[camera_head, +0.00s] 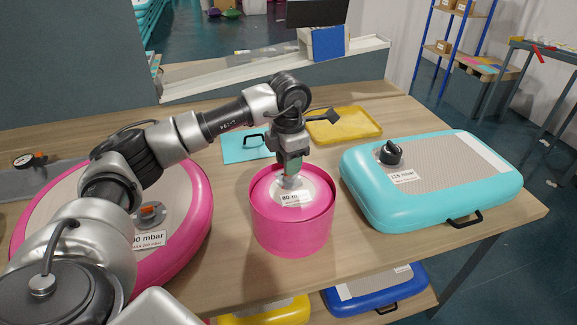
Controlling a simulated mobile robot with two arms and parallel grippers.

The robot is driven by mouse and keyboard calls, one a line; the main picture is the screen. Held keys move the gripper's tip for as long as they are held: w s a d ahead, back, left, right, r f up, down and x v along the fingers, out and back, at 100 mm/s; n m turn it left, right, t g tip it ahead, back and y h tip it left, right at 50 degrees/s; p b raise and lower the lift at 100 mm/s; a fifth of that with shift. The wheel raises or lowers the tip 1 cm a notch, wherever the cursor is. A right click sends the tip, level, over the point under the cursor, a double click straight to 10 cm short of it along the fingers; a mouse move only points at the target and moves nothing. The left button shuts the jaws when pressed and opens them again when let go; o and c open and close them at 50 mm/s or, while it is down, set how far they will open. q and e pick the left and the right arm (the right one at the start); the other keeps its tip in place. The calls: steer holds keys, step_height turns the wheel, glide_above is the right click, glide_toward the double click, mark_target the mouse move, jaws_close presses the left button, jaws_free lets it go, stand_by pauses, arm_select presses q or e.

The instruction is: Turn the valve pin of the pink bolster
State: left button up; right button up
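The pink bolster (290,232) is an upright pink cylinder on the wooden table, in the middle of the head view. Its top carries a pale disc with a white label, partly readable as "80 m". My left gripper (290,180) points straight down over the middle of the bolster's top, at the valve. Its fingertips reach down to the valve area and hide the valve pin. I cannot tell whether the fingers are closed on the pin. My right gripper is not in view.
A large round pink inflatable (190,215) with an orange-topped valve lies at left, partly behind my arm. A turquoise inflatable (440,180) with a black valve lies at right. A yellow tray (345,124) and a turquoise sheet (245,148) lie behind the bolster.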

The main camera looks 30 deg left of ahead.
arm_select(q)
step_height(320, 180, up, 9)
steer(key=b, duration=0.1)
stand_by(0.7)
